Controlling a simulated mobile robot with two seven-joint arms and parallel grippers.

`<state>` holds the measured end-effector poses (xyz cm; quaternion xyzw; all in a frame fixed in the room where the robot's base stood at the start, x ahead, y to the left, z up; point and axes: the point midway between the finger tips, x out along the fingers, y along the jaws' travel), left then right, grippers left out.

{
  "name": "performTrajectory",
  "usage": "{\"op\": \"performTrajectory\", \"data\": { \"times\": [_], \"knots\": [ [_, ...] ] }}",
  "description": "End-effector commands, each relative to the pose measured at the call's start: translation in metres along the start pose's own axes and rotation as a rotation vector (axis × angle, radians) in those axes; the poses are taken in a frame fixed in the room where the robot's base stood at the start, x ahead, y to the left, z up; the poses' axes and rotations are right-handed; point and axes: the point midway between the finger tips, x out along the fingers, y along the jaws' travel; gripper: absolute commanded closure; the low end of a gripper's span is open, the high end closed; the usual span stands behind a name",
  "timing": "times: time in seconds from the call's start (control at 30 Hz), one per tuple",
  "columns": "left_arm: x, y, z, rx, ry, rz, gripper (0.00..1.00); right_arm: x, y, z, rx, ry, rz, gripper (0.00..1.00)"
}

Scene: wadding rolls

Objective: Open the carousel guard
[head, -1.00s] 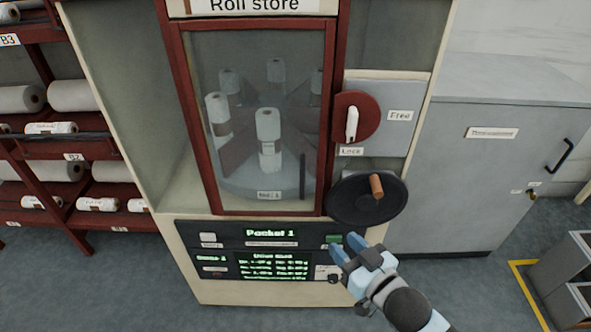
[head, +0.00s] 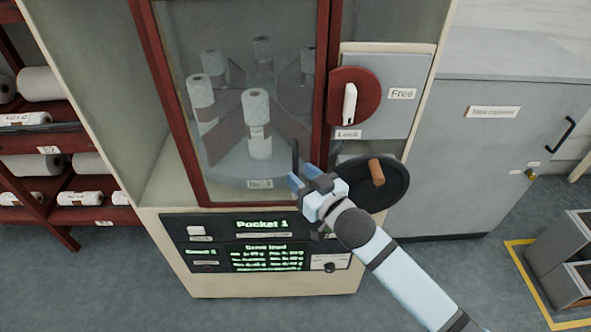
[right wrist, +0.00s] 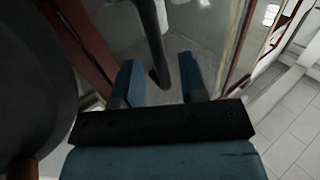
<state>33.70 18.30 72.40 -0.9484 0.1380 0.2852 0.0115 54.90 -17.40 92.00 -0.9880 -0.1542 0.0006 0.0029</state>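The carousel guard (head: 319,120) is a glass door in a red frame on the roll store cabinet, and it looks shut. Its dark upright handle (head: 295,158) is low on the glass near the right side. My right gripper (head: 302,177) is at the handle's lower end. In the right wrist view its blue fingers (right wrist: 160,78) are apart, with the dark handle bar (right wrist: 152,40) showing between them; contact cannot be told. Behind the glass, white rolls (head: 257,115) stand on the carousel. My left gripper is not in view.
Right of the guard is a red disc (head: 368,92) with a white upright lever, between labels "Free" and "Lock". Below it is a black handwheel (head: 398,182) with an orange knob, close to my right gripper. A lit panel (head: 215,245) reads "Pocket 1".

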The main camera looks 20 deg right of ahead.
Motion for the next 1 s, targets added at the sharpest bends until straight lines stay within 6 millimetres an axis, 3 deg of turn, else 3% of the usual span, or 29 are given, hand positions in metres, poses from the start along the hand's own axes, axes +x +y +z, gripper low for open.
{"op": "performTrajectory", "data": {
  "times": [0.2, 0.53, 0.57, 0.7, 0.73, 1.0],
  "knots": [
    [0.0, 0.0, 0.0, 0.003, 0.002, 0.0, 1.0, 0.024, 0.0, 0.0, 0.001, 0.002, 0.0, 0.61],
    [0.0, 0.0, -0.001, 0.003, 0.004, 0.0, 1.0, 0.028, 0.0, 0.0, 0.001, 0.0, 0.0, 0.61],
    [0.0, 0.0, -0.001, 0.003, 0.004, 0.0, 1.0, 0.028, 0.0, 0.0, 0.001, 0.0, 0.0, 0.64],
    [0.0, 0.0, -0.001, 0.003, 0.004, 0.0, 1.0, 0.028, 0.0, 0.0, 0.001, 0.0, 0.0, 0.96],
    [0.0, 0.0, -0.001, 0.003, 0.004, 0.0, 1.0, 0.027, 0.0, 0.0, 0.001, 0.0, 0.0, 1.0],
    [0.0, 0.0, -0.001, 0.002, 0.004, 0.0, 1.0, 0.028, 0.0, 0.0, 0.001, 0.0, 0.0, 1.0]
  ]
}}
